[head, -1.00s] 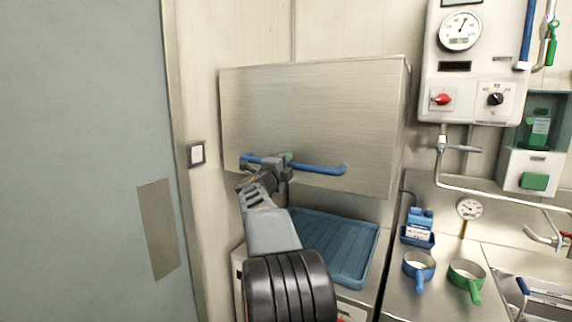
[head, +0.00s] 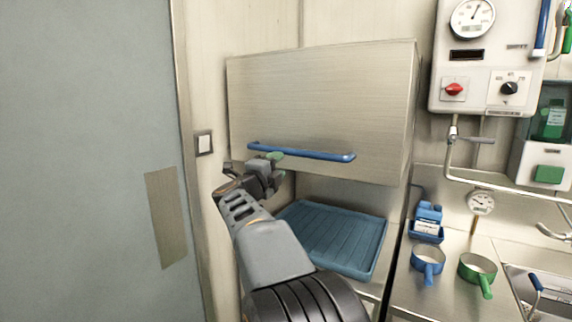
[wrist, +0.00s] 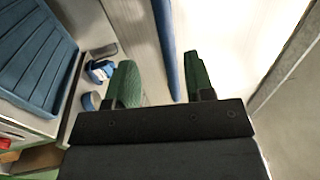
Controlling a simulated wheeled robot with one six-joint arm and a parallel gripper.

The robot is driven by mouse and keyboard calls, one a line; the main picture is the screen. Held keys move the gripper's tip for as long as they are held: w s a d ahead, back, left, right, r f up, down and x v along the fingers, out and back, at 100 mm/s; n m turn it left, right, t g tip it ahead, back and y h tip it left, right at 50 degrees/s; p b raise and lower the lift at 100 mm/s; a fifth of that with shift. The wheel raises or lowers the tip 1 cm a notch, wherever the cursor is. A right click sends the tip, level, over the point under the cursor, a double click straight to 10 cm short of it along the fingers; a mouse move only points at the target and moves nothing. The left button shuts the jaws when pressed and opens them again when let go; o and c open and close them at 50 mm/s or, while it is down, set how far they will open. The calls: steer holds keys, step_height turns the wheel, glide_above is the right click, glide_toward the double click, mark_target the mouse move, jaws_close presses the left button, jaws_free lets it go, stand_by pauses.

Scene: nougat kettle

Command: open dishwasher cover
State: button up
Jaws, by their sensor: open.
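The dishwasher cover (head: 320,105) is a brushed metal box, raised above a blue ribbed rack (head: 335,238), with a clear gap between them. A blue bar handle (head: 315,154) runs along its lower front. My gripper (head: 274,165) is just below the handle's left part in the head view. In the wrist view the green fingertips of my gripper (wrist: 160,82) are apart, and the blue handle (wrist: 165,45) runs between and beyond them. Nothing shows clamped in the fingers. Whether a finger touches the handle I cannot tell.
A grey door (head: 90,160) and a wall switch (head: 204,143) are at the left. A control panel (head: 490,60) hangs at the right. A blue pot (head: 427,262) and a green-handled pot (head: 478,268) stand on the counter beside the dishwasher.

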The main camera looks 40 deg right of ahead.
steer(key=shift+b+v, duration=0.3)
steer(key=shift+v, duration=1.7)
